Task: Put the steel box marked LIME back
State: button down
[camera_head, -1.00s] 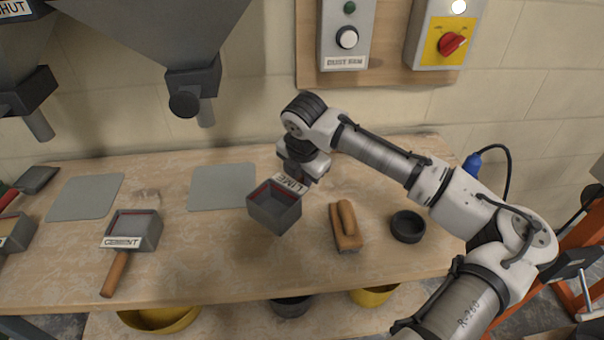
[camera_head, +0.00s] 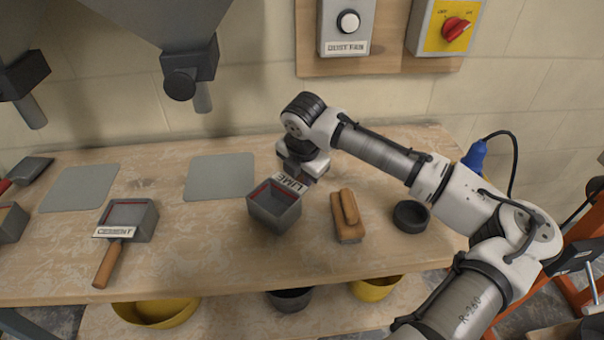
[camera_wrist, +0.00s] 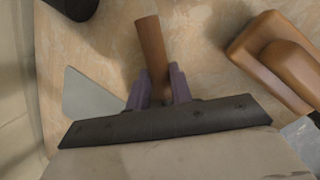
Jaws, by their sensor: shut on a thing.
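The steel box marked LIME (camera_head: 273,212) is an open grey box with a red line inside its rim and a white label. It is upright above or on the worktop, between a grey mat and a wooden float; I cannot tell if it touches the wood. My gripper (camera_head: 297,176) is at its label side, with the fingers hidden there. In the wrist view, the purple fingers (camera_wrist: 160,88) are closed around a brown wooden handle (camera_wrist: 151,45). The similar CEMENT box (camera_head: 129,218) rests at left, handle toward the front edge.
The grey mat (camera_head: 219,177) behind the LIME box is bare, as is another mat (camera_head: 79,189) at left. The wooden float (camera_head: 347,216) and a black round dish (camera_head: 411,216) stand to the right. A hopper spout (camera_head: 190,76) hangs above the back. Yellow tubs (camera_head: 157,313) are below.

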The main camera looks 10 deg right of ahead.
jog(key=shift+f, duration=0.45)
jog(key=c, duration=1.2)
grip_release()
jog(key=shift+o, duration=0.2)
